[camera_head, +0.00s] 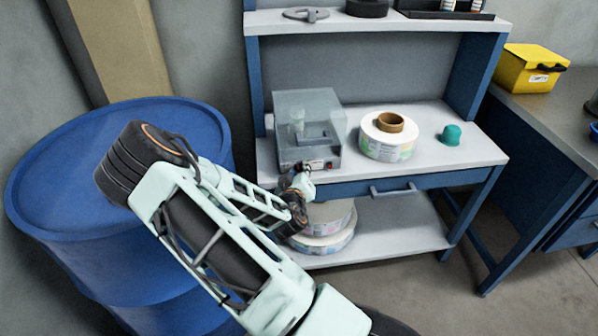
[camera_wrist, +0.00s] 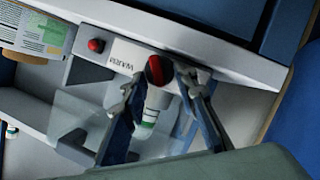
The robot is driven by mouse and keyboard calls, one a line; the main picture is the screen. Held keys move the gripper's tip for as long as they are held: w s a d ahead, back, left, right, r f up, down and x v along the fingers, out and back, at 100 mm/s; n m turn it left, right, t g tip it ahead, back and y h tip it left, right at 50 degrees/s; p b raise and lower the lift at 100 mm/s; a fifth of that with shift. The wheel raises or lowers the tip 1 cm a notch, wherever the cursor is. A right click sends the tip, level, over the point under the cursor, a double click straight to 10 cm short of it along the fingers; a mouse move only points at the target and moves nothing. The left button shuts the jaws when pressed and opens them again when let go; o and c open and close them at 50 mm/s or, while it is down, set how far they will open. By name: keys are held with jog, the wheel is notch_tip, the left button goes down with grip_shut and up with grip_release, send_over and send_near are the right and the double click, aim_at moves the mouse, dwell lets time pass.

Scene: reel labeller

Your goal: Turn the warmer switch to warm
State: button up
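The warmer switch is a red and black knob (camera_wrist: 157,70) on the white front panel, beside the printed word WARM (camera_wrist: 135,54), which appears upside down in the wrist view. The panel belongs to the machine with a clear cover (camera_head: 308,112) on the bench. My gripper (camera_wrist: 160,78) has one finger on each side of the knob, with small gaps seen between fingers and knob; contact is not clear. In the head view my gripper (camera_head: 302,184) is at the machine's front edge and partly hides the panel. The switch's exact setting is hard to read.
A red button (camera_wrist: 95,45) sits on the same panel. A bottle (camera_wrist: 150,113) stands beyond the knob. A label reel (camera_head: 385,143) and a teal cap-shaped object (camera_head: 451,135) are on the bench to the right. A blue drum (camera_head: 60,165) stands left; more reels (camera_head: 325,230) lie below.

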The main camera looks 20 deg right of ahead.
grip_shut()
jog(key=shift+m, duration=0.3)
jog(key=shift+s+d+m+t+y+b, duration=0.1)
jog(key=shift+d+m+t+y+b, duration=0.2)
jog(key=shift+m+y+b, duration=0.95)
jog(key=shift+s+d+m+t+y+b, duration=0.1)
jog(key=shift+d+m+t+y+b, duration=0.2)
jog(key=shift+m+y+b, duration=0.95)
jog(key=shift+s+d+m+t+y+b, duration=0.1)
jog(key=shift+d+m+t+y+b, duration=0.35)
jog(key=shift+m+b, duration=1.35)
jog(key=shift+a+y, duration=0.15)
jog(key=shift+y, duration=0.1)
